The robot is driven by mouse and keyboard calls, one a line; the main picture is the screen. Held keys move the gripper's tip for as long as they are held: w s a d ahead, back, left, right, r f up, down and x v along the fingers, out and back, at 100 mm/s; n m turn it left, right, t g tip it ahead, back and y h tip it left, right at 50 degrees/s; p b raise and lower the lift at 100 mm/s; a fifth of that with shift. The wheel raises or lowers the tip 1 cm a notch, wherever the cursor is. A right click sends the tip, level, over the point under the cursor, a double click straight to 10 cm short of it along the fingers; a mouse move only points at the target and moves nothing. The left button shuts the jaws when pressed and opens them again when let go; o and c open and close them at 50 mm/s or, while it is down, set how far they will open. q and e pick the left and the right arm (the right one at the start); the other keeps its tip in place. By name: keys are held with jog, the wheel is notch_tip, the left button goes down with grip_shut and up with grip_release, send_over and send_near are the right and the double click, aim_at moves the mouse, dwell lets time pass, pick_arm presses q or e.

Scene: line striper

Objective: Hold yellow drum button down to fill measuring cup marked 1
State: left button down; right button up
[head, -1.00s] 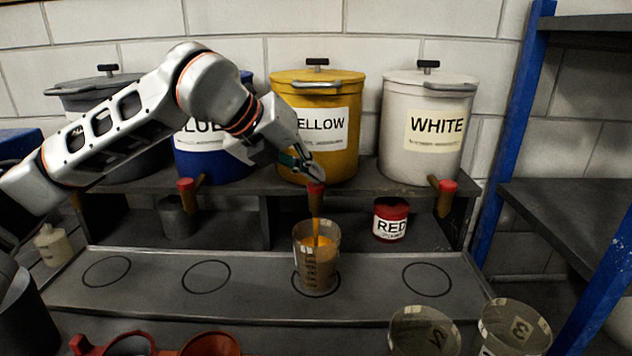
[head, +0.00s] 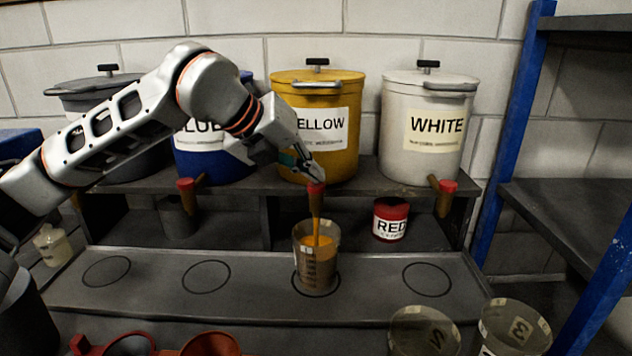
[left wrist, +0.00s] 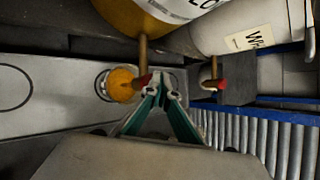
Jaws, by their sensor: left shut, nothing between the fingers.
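The yellow drum (head: 350,170) stands on the shelf, its spout ending in a red button (head: 316,188). My left gripper (head: 312,174) is shut and empty, its tip at the top of the red button and seemingly touching it. Orange-yellow liquid runs from the spout into a clear measuring cup (head: 316,275) upright on a ring below. Its number cannot be read. In the left wrist view the gripper (left wrist: 163,84) is close to the red button (left wrist: 143,86), beside the cup (left wrist: 103,84) with orange liquid. My right gripper does not show.
The blue drum (head: 205,165) and white drum (head: 425,165) flank the yellow one; their red-tipped spouts stick out from the shelf edge. A small red can (head: 391,220) sits under the shelf. Cups marked 2 (head: 423,332) and 3 (head: 513,328) stand at front right. Other tray rings are empty.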

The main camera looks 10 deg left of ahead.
aim_at(312, 185)
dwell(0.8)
pick_arm(q)
jog(key=shift+r+p, duration=0.5)
jog(key=shift+r, duration=0.35)
jog(key=shift+r+p, duration=1.45)
jog(key=shift+r, duration=1.1)
jog(key=shift+f, duration=0.15)
